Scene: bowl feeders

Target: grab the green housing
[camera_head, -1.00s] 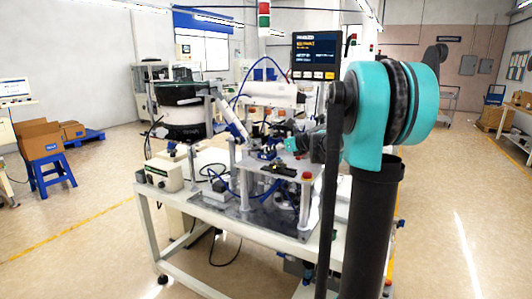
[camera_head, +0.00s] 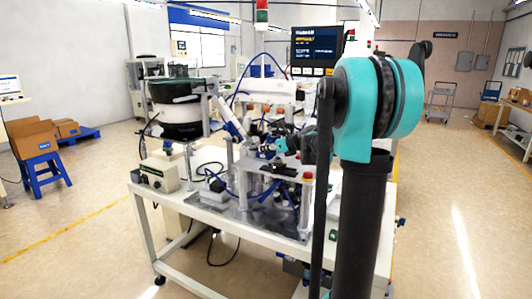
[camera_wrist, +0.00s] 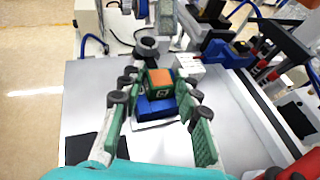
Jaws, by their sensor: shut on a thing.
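The green housing (camera_wrist: 158,80) shows in the wrist view as a small block with dark green sides and an orange top face. It is just above or on a blue block (camera_wrist: 157,108); I cannot tell whether they touch. My gripper (camera_wrist: 163,92) has its green-padded fingers on both sides of the housing and is shut on it. In the head view, my gripper's teal end (camera_head: 281,145) is small, over the machine's work plate, and the housing cannot be made out there.
A grey metal plate (camera_wrist: 85,90) lies under the fingers. Machine fixtures with blue and black parts (camera_wrist: 225,52) crowd the right. In the head view, a bowl feeder (camera_head: 178,108) stands left, and a display (camera_head: 317,50) stands behind. A red button (camera_head: 308,177) is near.

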